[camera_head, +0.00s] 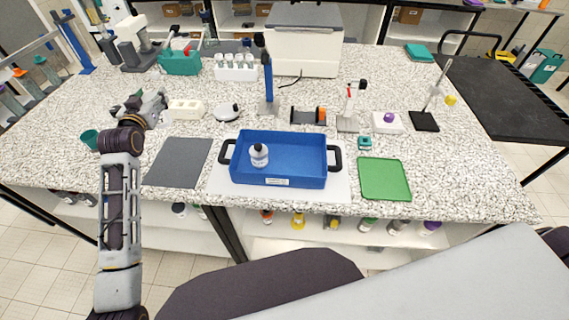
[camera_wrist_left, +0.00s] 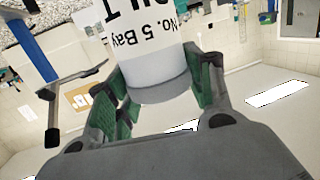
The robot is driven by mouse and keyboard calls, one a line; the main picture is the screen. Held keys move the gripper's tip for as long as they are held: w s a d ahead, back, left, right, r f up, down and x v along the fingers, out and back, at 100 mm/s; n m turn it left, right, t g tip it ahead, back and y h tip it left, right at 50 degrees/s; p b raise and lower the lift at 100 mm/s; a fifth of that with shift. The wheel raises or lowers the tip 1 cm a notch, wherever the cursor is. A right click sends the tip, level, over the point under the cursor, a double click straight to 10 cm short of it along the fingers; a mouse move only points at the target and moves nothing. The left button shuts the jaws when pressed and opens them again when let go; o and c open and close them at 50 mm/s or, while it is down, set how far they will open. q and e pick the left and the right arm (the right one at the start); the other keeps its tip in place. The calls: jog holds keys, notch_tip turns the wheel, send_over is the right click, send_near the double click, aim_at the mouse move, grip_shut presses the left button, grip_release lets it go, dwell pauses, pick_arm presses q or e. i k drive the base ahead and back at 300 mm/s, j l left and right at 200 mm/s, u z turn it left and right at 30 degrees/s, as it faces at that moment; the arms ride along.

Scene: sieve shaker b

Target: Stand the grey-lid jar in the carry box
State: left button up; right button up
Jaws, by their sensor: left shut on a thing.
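The grey-lid jar (camera_wrist_left: 153,60) fills the upper middle of the left wrist view, white with a printed label that reads upside down there. Its grey lid (camera_wrist_left: 160,90) sits between the green-padded fingers of my left gripper (camera_wrist_left: 160,98), which is shut on it. In the head view my left gripper (camera_head: 150,106) is over the left part of the bench, well left of the carry box, and the held jar is hard to make out. The blue carry box (camera_head: 300,181) stands on a white mat, with black handles at both ends. My right gripper is not in view.
Another white jar (camera_head: 259,156) stands in the left part of the box; the box's right side is clear. A dark grey mat (camera_head: 178,162) and green tray (camera_head: 384,179) flank it. Behind are a blue stand (camera_head: 268,85), a white block (camera_head: 187,109) and a bottle rack (camera_head: 236,70).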

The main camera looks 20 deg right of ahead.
aim_at(292, 165)
jog(key=k+l, duration=0.15)
jog(key=l, duration=0.25)
jog(key=k+l, duration=0.1)
jog(key=l, duration=0.3)
jog(key=k+l, duration=0.15)
jog(key=l, duration=0.3)
jog(key=k+l, duration=0.15)
jog(key=l, duration=0.25)
jog(key=k+l, duration=0.15)
jog(key=l, duration=0.25)
